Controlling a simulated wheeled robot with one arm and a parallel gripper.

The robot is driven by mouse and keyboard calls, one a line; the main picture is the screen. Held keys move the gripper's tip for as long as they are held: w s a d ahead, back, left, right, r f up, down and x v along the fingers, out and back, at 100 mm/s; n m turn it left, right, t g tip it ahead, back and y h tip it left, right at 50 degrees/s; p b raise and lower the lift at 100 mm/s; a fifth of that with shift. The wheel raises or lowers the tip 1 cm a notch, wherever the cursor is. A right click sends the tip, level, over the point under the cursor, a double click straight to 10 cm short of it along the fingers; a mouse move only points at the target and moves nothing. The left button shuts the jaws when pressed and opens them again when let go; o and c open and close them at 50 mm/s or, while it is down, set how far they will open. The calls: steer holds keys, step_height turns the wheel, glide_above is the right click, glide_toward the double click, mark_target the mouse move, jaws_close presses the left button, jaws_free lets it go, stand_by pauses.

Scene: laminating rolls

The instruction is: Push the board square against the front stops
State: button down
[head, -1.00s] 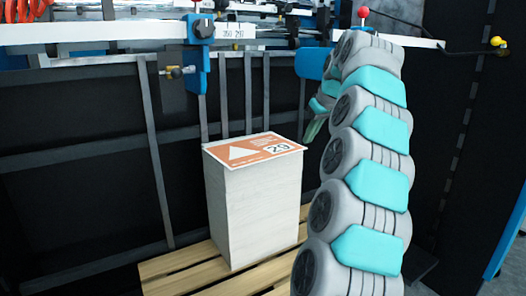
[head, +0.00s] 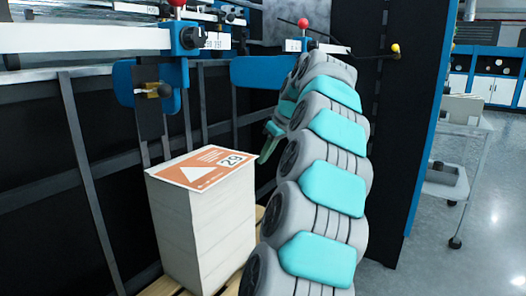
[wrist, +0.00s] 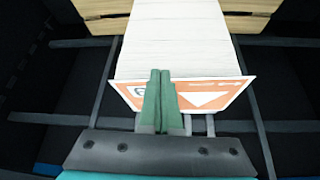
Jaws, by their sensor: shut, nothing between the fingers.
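The board (head: 205,168) is a thin orange and white sheet marked 29. It lies on top of a tall pale stack (head: 205,225) and slightly overhangs it. Blue stop blocks hang from the rail behind: the left one (head: 180,80) carries a dark plate and brass screw, the right one (head: 262,72) is plain. The board is apart from both. My gripper (head: 266,153) is beside the board's right corner, its green fingers together and empty. In the wrist view the shut fingers (wrist: 160,90) overlap the board (wrist: 210,97); I cannot tell whether they touch it.
The stack stands on a wooden pallet (head: 160,287). A white rail (head: 70,38) and dark barred frame (head: 55,160) close off the back. A dark blue-edged panel (head: 395,130) stands at right, with a trolley (head: 455,165) and open floor beyond.

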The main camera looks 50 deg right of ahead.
mark_target(241, 167)
steer(key=w+f+p, duration=0.1)
steer(key=w+f, duration=0.4)
steer(key=w, duration=0.2)
steer(key=shift+w+d+f, duration=0.2)
steer(key=shift+d+f, duration=0.05)
steer(key=shift+f, duration=0.05)
stand_by(0.3)
steer(key=shift+w, duration=1.1)
steer(key=shift+s, duration=0.1)
